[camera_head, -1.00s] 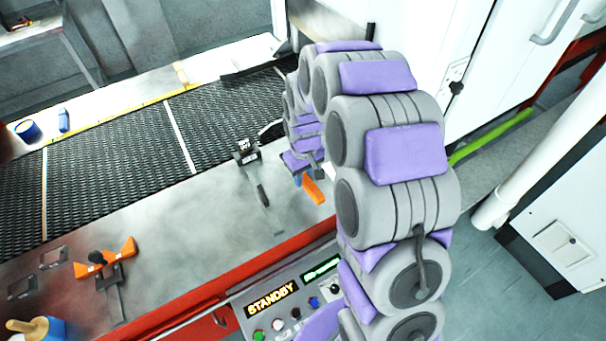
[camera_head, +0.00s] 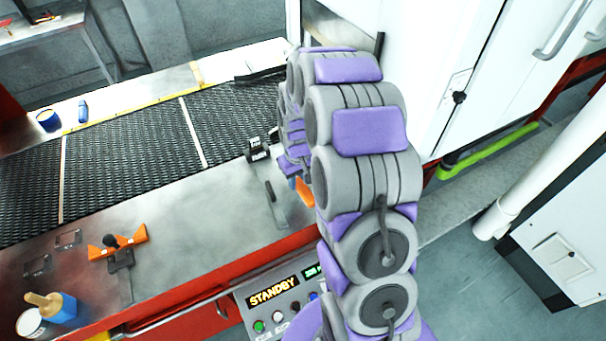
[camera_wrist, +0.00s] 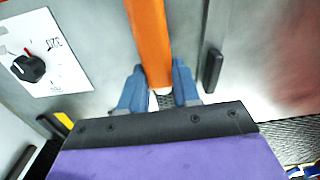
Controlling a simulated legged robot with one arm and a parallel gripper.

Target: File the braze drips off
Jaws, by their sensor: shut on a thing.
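My gripper (camera_wrist: 160,90) is shut on an orange bar (camera_wrist: 150,40) in the wrist view, its blue fingers on either side. Whether this is the file cannot be told. A piece of orange (camera_head: 303,190) shows beside my arm at the right of the metal table in the head view, and my gripper is mostly hidden there. The dark mesh belt (camera_head: 120,150) runs behind the table, crossed by pale seams. No braze drips can be made out on it.
An orange clamp with a black knob (camera_head: 118,242) is at the table's left. A brush in a blue holder (camera_head: 55,308) stands at the front left. A dark lever (camera_head: 273,195) is left of my arm. The control panel reads STANDBY (camera_head: 273,292). The middle tabletop is clear.

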